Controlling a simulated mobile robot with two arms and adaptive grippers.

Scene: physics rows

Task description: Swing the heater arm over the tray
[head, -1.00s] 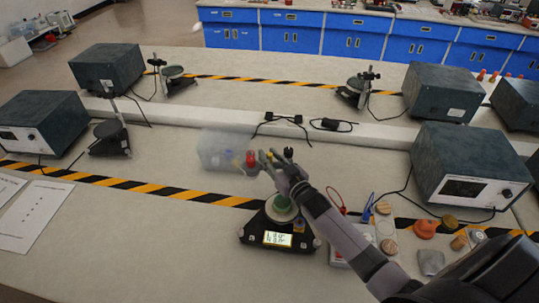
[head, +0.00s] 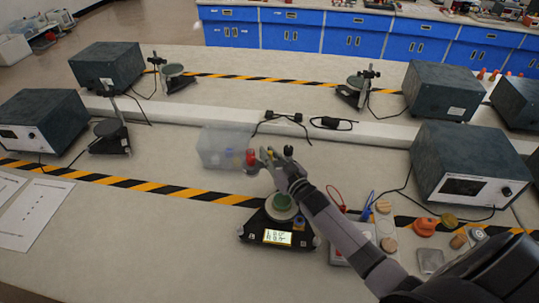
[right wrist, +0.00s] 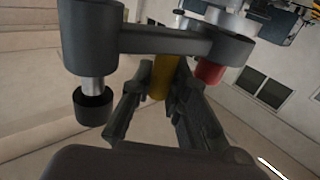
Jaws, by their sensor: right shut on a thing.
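My right gripper (head: 268,160) is shut in the middle of the table, above and behind a black scale-like unit (head: 262,236) with a lit display. In the right wrist view its fingers (right wrist: 160,100) close around a yellow upright piece (right wrist: 161,80), which seems to be the heater arm's handle. A dark grey link with round ends (right wrist: 165,40), seemingly the heater arm, crosses in front of it. A red piece (head: 251,158) shows beside the fingers and in the right wrist view (right wrist: 209,71). My left gripper is out of view.
Small discs, an orange piece (head: 424,227) and cables lie at the right. A grey instrument box (head: 470,165) stands behind them.

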